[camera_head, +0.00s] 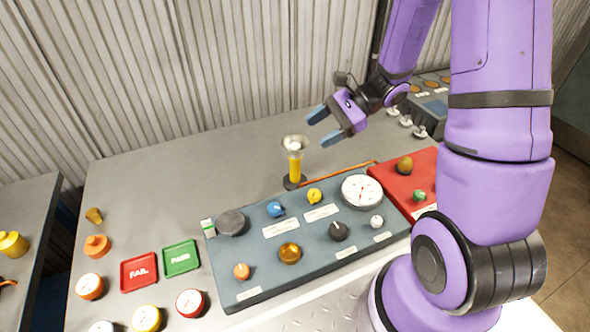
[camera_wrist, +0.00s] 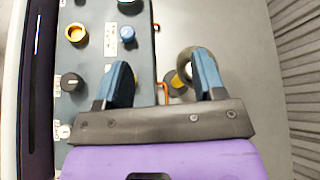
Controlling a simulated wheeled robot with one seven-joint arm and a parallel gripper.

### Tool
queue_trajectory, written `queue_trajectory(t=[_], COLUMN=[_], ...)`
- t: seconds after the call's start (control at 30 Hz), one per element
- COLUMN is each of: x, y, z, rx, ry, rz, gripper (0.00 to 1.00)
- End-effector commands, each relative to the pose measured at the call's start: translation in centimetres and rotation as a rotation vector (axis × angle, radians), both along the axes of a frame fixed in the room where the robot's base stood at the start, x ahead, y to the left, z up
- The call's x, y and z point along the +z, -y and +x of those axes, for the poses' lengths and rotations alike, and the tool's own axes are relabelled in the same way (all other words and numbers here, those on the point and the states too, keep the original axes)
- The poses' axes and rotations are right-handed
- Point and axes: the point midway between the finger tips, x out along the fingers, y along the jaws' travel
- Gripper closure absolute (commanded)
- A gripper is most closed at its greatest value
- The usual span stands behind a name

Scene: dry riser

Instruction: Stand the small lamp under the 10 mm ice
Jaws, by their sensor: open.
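My gripper (camera_head: 325,126) is open and empty above the back of the bench. A yellow post (camera_head: 294,168) with a pale flared cup on top stands upright on a dark round foot, behind the blue-grey panel. My gripper is up and to the right of it in the head view. In the wrist view my gripper (camera_wrist: 163,76) shows both blue fingers apart, with the post's grey round rim (camera_wrist: 184,60) partly hidden behind the right finger. I cannot tell which thing is the small lamp, and I cannot make out any 10 mm ice.
The blue-grey panel (camera_head: 262,266) carries several knobs and a white dial (camera_head: 361,191). A red panel (camera_head: 400,178) adjoins on the right. Red FAIL (camera_head: 139,272) and green PASS (camera_head: 181,259) tiles lie left, near several gauges. The back left bench (camera_head: 190,165) is clear; a corrugated wall stands behind.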

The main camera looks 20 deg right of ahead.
Motion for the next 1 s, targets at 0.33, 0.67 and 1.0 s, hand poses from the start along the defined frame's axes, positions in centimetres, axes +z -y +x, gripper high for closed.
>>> queue_trajectory(t=[0.33, 0.67, 1.0], x=[-8.2, -12.6, -14.3], y=[3.4, 5.3, 1.8], z=[2.6, 3.2, 5.0], rx=[-0.314, -0.473, -0.476], ry=[-0.175, -0.245, -0.248], rz=[0.147, 0.2, 0.202], gripper=[0.37, 0.37, 0.37])
